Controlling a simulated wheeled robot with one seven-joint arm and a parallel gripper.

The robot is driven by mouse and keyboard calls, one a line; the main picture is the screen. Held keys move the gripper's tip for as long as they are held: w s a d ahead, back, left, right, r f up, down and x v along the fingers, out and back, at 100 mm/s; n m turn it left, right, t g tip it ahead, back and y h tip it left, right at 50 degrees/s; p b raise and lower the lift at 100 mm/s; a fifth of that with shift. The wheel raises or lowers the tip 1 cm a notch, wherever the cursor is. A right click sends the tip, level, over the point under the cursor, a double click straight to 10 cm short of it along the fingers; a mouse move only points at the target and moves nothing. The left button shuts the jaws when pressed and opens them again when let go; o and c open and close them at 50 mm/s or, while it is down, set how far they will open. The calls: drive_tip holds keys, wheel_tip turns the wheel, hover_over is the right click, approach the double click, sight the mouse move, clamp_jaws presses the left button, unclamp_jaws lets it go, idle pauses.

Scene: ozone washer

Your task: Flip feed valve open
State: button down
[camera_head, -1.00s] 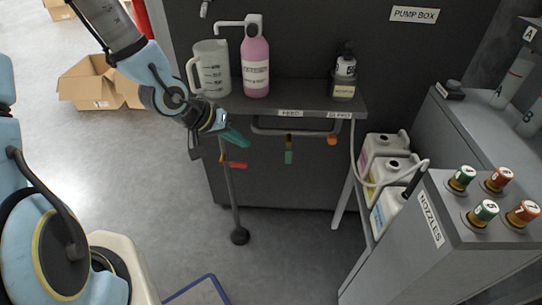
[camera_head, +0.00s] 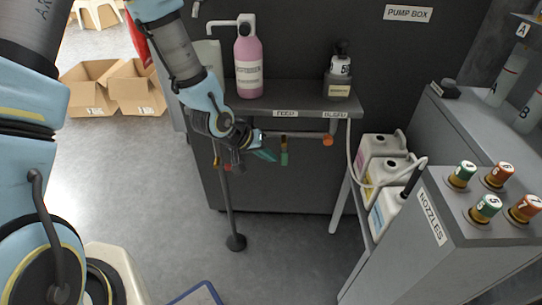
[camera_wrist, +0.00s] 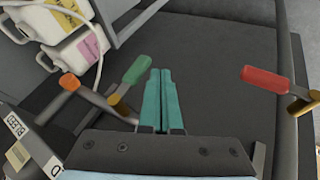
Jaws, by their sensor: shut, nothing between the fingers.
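The green valve handle (camera_head: 284,157) hangs down from a brass valve on the pipe, under the FEED label (camera_head: 286,114) on the shelf edge. My gripper (camera_head: 268,156) is just left of it, with its teal fingers shut and empty. In the wrist view the two fingers (camera_wrist: 161,72) lie side by side. There the green handle (camera_wrist: 137,69) is close on the left of the fingertips, seemingly with a narrow gap. Its brass body (camera_wrist: 118,104) is beside the fingers' lower part. Whether fingers and handle touch is unclear in the head view.
A red handle (camera_wrist: 265,78) on a brass valve is at the wrist view's right. An orange handle (camera_head: 328,140) hangs under the BLEED label (camera_head: 335,114). The shelf carries a pink bottle (camera_head: 248,68) and a pump bottle (camera_head: 339,75). White canisters (camera_head: 382,148) stand right.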

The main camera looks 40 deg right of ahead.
drive_tip(key=shift+s+d, duration=0.25)
drive_tip(key=shift+d, duration=0.05)
